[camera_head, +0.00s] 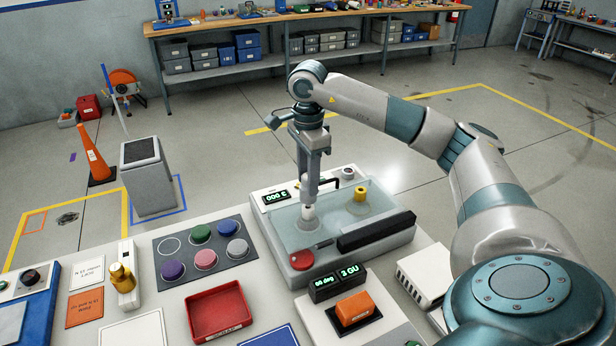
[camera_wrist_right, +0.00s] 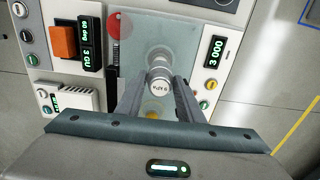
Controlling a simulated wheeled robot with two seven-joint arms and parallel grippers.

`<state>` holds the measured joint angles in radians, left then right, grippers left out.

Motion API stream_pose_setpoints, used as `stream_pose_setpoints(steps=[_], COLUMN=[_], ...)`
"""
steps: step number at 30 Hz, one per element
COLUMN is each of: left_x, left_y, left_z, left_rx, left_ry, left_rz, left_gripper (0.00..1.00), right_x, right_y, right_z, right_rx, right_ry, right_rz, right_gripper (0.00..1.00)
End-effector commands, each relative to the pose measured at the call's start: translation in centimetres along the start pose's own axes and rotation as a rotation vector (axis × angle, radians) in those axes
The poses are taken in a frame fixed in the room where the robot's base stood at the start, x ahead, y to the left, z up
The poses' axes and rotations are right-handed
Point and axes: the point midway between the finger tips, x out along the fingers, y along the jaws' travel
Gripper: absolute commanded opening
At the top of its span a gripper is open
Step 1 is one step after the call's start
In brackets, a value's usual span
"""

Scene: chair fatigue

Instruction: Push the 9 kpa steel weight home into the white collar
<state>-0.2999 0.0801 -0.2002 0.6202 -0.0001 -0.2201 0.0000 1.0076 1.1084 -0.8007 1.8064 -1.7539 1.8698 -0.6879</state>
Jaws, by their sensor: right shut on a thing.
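The steel weight (camera_wrist_right: 158,84), marked 9 kPa on its end, sits between the fingertips of my right gripper (camera_wrist_right: 158,92) in the right wrist view. In the head view my right gripper (camera_head: 309,203) points straight down over the glassy plate of the white machine, shut on the weight. A pale white piece (camera_head: 308,212) shows just below the fingertips, with a faint ring on the plate around it. I cannot tell there where weight ends and collar begins, or how deep the weight sits. My left gripper is not in view.
A yellow piece (camera_head: 360,195) stands on the plate right of the gripper. A black bar (camera_head: 376,232) and red disc (camera_head: 301,260) lie along the machine's near side. A red tray (camera_head: 217,312), grey mat (camera_head: 170,284) with coloured discs and orange block (camera_head: 355,308) are nearer.

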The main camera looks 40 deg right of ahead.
Motion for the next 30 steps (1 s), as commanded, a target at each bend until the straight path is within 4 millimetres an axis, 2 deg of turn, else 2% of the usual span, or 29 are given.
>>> stream_pose_setpoints(steps=[30], left_x=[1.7], left_y=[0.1], left_z=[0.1], left_rx=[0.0], left_ry=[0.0], left_rz=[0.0], left_gripper=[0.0], right_x=[2.0], right_y=[0.0], right_z=[0.0], right_rx=[0.0], right_ry=[-0.001], right_rz=[-0.002], right_gripper=[0.14])
